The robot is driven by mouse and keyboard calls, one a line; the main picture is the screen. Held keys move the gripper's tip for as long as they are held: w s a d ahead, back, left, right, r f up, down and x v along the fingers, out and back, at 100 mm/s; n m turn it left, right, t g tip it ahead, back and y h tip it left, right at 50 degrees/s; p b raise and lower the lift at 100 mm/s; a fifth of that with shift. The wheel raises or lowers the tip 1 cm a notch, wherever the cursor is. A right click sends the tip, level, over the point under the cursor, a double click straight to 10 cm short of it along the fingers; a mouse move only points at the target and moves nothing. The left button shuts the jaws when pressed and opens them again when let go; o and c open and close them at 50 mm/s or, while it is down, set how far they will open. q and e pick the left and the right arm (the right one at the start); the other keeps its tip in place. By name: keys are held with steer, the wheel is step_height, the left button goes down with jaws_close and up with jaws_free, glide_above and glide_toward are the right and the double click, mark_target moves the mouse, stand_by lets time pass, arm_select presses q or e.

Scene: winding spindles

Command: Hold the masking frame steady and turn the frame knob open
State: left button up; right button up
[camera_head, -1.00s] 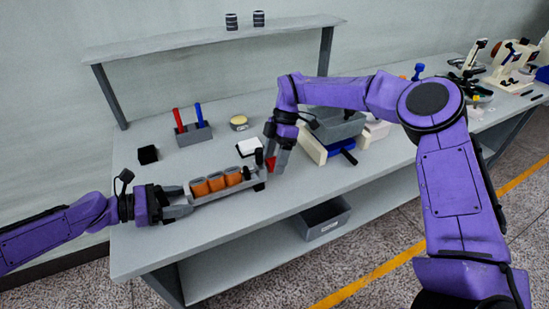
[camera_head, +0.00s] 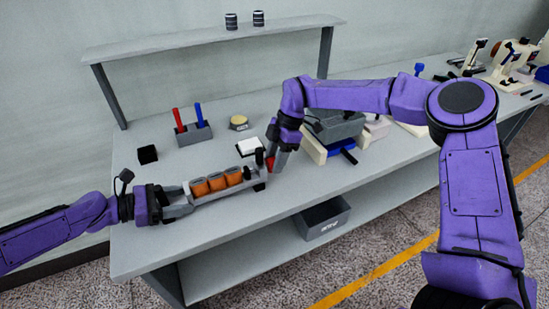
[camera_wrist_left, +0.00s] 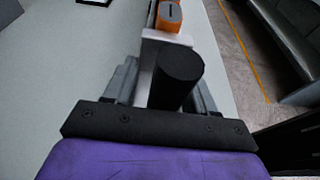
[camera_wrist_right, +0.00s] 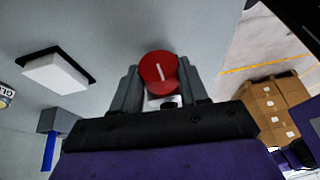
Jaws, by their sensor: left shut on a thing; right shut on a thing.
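The masking frame (camera_head: 231,192) is a long grey holder with several orange spindles (camera_head: 218,183) in a row, lying near the table's front edge. My left gripper (camera_head: 178,203) is shut on its left end; the left wrist view shows the frame's pale end (camera_wrist_left: 150,62) and a black cylinder (camera_wrist_left: 176,78) between the fingers. The red knob (camera_wrist_right: 159,72) with a white line is at the frame's right end. My right gripper (camera_wrist_right: 162,92) is shut on the knob, with its fingers on either side. In the head view the right fingers (camera_head: 276,160) partly hide it.
A grey box machine (camera_head: 338,127) is to the right. A bin (camera_head: 322,222) sits on the lower shelf.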

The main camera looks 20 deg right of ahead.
steer(key=t, duration=0.3)
steer(key=s+n+t, duration=0.1)
steer(key=t, duration=0.2)
steer(key=shift+f, duration=0.2)
steer(key=t, duration=0.1)
steer(key=n+t, duration=0.1)
steer(key=t, duration=0.3)
steer(key=shift+s+f+n+y, duration=0.3)
steer(key=shift+f+y, duration=0.05)
steer(key=shift+y, duration=0.05)
steer(key=shift+t, duration=0.9)
steer(key=o, duration=1.1)
steer(key=shift+c, duration=0.2)
steer(key=shift+v, duration=3.9)
